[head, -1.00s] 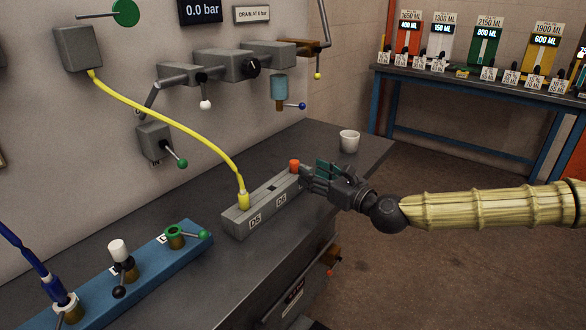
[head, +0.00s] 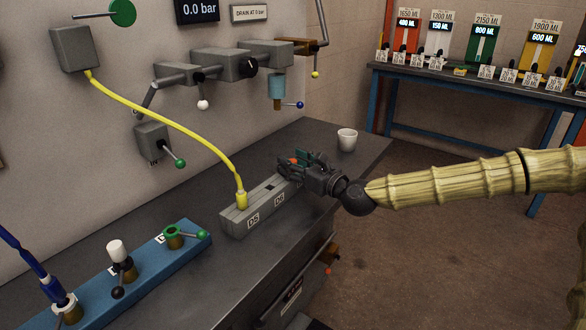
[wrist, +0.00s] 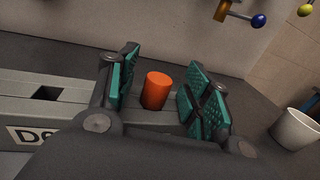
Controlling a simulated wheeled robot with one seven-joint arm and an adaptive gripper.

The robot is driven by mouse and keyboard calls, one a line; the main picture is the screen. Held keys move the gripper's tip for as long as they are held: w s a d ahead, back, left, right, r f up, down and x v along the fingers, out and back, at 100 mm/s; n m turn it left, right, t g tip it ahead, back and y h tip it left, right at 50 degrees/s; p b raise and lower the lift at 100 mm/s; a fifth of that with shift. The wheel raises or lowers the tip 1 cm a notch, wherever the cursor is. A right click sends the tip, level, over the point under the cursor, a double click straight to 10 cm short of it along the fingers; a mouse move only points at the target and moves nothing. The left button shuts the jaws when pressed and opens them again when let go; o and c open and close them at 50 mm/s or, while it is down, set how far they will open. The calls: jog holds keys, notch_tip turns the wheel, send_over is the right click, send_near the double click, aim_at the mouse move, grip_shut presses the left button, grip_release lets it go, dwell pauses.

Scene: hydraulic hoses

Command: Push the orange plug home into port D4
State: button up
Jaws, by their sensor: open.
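The orange plug (head: 293,161) stands at the far right end of the grey port block (head: 241,222). In the wrist view the plug (wrist: 156,91) is upright between the green pads of my gripper (wrist: 163,88). My gripper (head: 297,163) is open around it, with a gap visible on both sides. I cannot tell how deep the plug sits, as a dark part of my gripper hides the front of the block.
A yellow hose (head: 165,127) runs from a wall box to the block's near end. A white cup (head: 347,139) stands behind my gripper, also at the right of the wrist view (wrist: 297,128). A blue valve rail (head: 147,263) lies at the left. Wall valves hang above the bench.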

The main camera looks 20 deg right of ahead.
jog(key=shift+w+a, duration=0.15)
jog(key=shift+w, duration=0.05)
jog(key=c, duration=1)
jog(key=shift+o, duration=0.2)
